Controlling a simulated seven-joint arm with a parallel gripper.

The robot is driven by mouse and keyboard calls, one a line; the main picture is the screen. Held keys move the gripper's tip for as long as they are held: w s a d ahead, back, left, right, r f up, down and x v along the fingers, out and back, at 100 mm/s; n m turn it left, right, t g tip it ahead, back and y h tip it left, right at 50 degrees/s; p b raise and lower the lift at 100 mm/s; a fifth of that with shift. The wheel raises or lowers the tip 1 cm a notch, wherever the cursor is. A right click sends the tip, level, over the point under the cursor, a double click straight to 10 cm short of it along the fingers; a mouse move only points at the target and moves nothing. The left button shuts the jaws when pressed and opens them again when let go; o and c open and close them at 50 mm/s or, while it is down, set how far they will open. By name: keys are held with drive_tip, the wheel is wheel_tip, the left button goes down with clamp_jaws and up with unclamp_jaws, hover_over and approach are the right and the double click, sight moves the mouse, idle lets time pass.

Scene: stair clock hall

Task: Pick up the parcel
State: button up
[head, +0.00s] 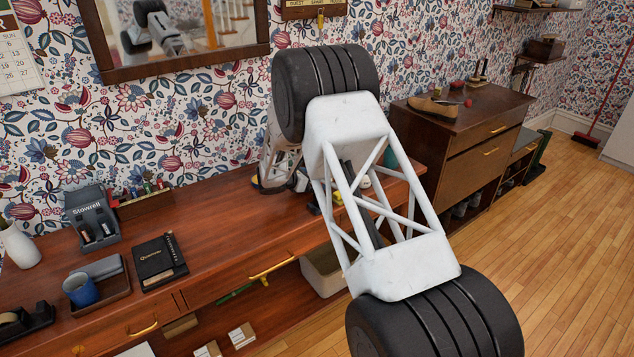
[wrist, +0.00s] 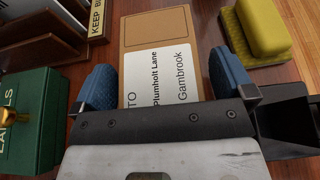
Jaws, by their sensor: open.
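The parcel (wrist: 165,32) is a brown box with a white address label reading "TO Plumholt Lane Gambrook", in the middle of the wrist view. My gripper (wrist: 161,80) is open, with one blue fingertip on each side of the parcel in that view. A narrow gap shows between each fingertip and the parcel's sides. I cannot tell whether the fingers are level with the parcel or still above it. The parcel's near end is hidden by my gripper body. In the head view my arm hides the parcel and my fingers.
In the wrist view, a green "LABELS" box (wrist: 28,122) and a dark rack (wrist: 45,35) stand left; a yellow block (wrist: 262,25) lies right. In the head view, the wooden desk (head: 225,225) holds a notebook (head: 158,262) and blue mug (head: 80,289). Small boxes (head: 241,336) lie below.

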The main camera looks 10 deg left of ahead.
drive_tip(key=c, duration=1)
drive_tip(key=shift+c, duration=0.2)
drive_tip(key=shift+r, duration=5.05)
